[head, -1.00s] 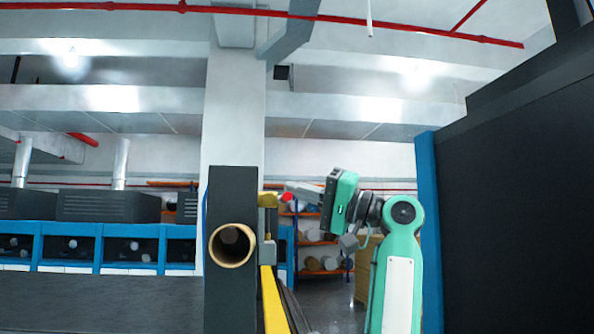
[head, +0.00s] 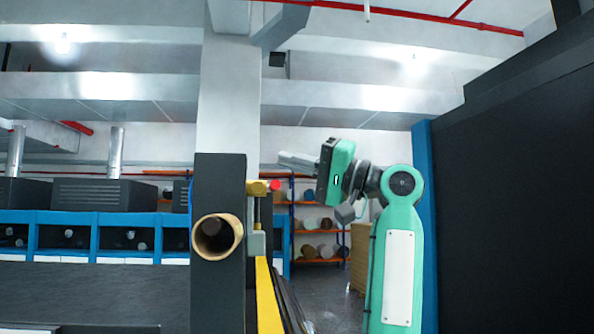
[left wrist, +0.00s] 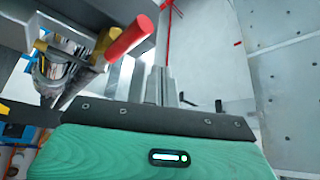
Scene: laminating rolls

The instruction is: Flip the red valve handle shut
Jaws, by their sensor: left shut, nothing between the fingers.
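The red valve handle (head: 274,185) shows in the head view as a small red end, sticking out to the right of a yellow valve body (head: 257,187) on a dark upright post. In the left wrist view the red handle (left wrist: 130,39) is a thick rod at upper left, reaching up and right from the yellow part (left wrist: 103,42). My left gripper (head: 283,158) is shut and empty, a little above the handle in the head view. Its fingers (left wrist: 162,85) show just right of the handle in the left wrist view; contact cannot be told. My right gripper is out of view.
A cardboard tube end (head: 217,237) sits on the dark post (head: 220,172) below the valve. A yellow rail (head: 267,300) runs down beside it. A large dark panel (head: 515,200) stands at the right. Shelves with rolls (head: 318,240) are behind.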

